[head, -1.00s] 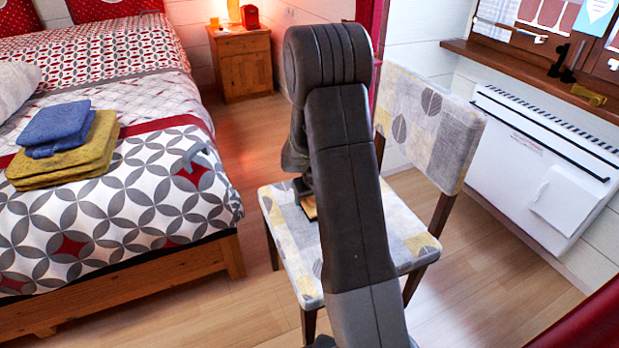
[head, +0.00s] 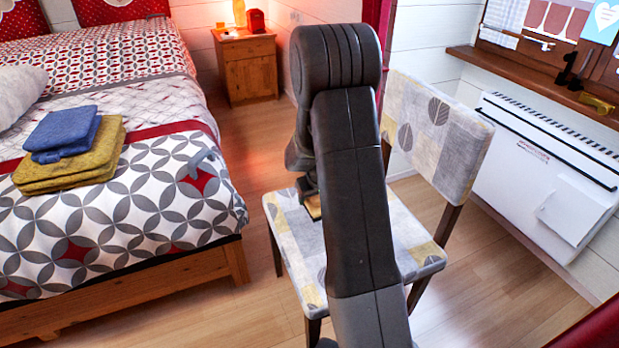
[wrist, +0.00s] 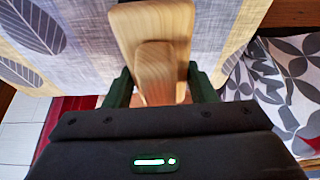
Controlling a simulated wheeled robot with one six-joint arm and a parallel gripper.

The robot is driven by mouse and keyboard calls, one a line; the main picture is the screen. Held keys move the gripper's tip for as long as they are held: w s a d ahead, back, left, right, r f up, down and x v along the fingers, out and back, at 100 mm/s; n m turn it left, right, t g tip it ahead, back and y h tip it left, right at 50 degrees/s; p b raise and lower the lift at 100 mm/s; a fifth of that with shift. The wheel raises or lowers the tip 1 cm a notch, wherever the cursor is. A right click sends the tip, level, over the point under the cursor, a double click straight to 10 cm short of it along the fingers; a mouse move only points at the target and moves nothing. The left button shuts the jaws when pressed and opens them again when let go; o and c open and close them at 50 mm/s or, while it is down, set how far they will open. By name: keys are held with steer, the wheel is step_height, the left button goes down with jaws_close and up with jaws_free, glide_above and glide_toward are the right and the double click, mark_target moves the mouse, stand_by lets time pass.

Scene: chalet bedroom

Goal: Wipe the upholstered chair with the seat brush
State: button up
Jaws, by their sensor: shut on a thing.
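The upholstered chair (head: 285,240) stands in the middle of the head view, with a pale leaf-patterned seat and backrest on dark wooden legs. My arm hides part of its seat and backrest. The seat brush (wrist: 155,35) has a light wooden body and fills the top middle of the wrist view. My gripper (wrist: 160,85) is shut on its wooden grip, with a dark green finger on each side. In the head view a bit of the brush (head: 313,207) shows at the seat, left of my arm. The bristles are hidden, so I cannot tell if they touch the fabric.
A bed (head: 200,262) with folded blue and mustard cloths (head: 75,150) stands left of the chair. A wooden nightstand (head: 247,65) with a lit lamp is behind. A white heater (head: 540,150) hangs under the windowsill at right. Bare floor lies between bed and chair.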

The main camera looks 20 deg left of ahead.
steer(key=shift+r+p, duration=1.65)
steer(key=shift+r, duration=1.3)
steer(key=shift+d, duration=0.1)
